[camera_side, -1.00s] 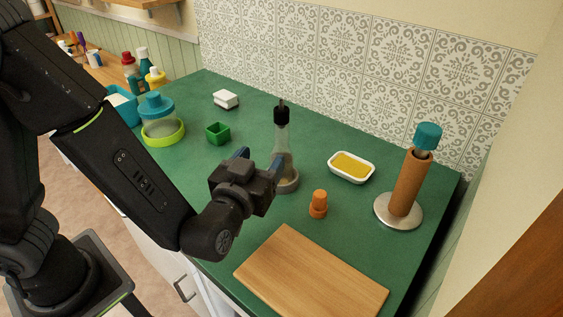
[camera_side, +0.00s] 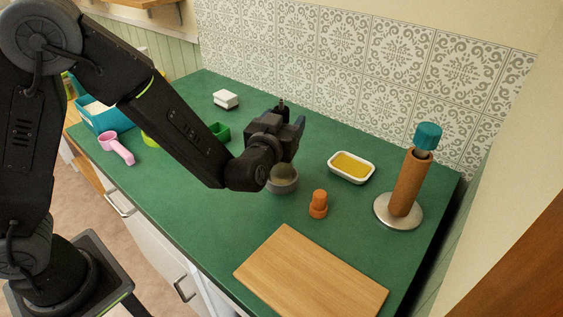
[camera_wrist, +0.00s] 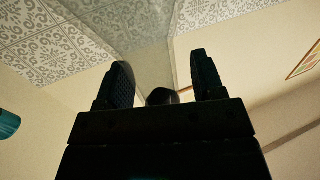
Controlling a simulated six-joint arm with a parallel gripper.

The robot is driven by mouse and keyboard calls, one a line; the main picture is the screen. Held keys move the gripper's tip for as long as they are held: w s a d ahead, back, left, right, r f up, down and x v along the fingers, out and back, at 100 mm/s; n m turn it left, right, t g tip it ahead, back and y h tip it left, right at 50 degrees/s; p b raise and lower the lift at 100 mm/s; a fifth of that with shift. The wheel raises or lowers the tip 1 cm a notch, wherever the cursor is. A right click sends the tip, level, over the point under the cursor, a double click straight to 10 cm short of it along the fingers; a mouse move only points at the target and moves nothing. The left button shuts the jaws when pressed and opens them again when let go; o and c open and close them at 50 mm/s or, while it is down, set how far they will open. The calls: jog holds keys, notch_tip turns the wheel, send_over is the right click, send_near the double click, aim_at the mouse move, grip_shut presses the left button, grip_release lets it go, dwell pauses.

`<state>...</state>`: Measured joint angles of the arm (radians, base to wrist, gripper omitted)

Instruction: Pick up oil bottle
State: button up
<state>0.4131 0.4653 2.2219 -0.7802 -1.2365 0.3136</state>
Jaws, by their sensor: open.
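The oil bottle (camera_side: 283,104) is clear, with a dark spout and oil low inside. I cannot tell whether the fingers touch the bottle.
An orange stopper (camera_side: 318,204) and a wooden board (camera_side: 310,273) lie in front. A white dish with yellow contents (camera_side: 351,167) and a brown roll on a metal stand (camera_side: 406,190) are to the right. A green box (camera_side: 221,131) and pink scoop (camera_side: 116,148) are left.

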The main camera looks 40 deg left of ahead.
jog(key=shift+w, duration=0.15)
grip_shut()
dwell(0.5)
